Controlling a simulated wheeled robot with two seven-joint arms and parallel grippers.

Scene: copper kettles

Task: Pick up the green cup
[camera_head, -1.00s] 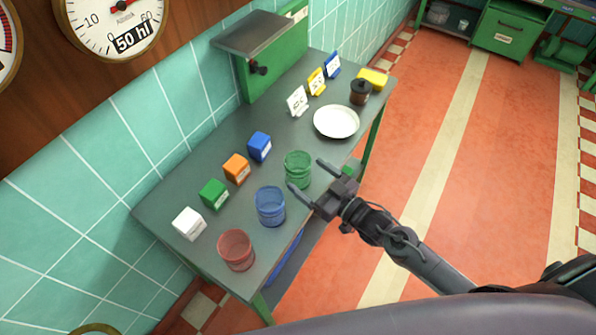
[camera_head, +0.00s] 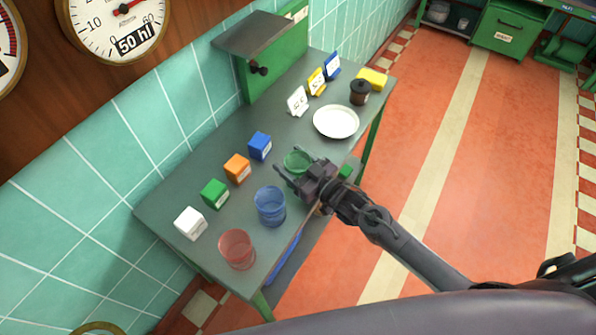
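The green cup (camera_head: 293,160) is a see-through ribbed cup standing on the grey table (camera_head: 200,158), near its right edge. My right gripper (camera_head: 291,163) has reached in over the table from the right. Its fingers lie on either side of the green cup, and its body hides the cup's lower right part. I cannot tell whether the fingers touch the cup or have closed on it. My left gripper is not in view.
A blue cup (camera_head: 270,207) and a red cup (camera_head: 237,249) stand nearer on the table. A white plate (camera_head: 336,121) and a brown jar (camera_head: 360,92) stand beyond. White, green (camera_head: 214,193), orange and blue boxes line the wall side.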

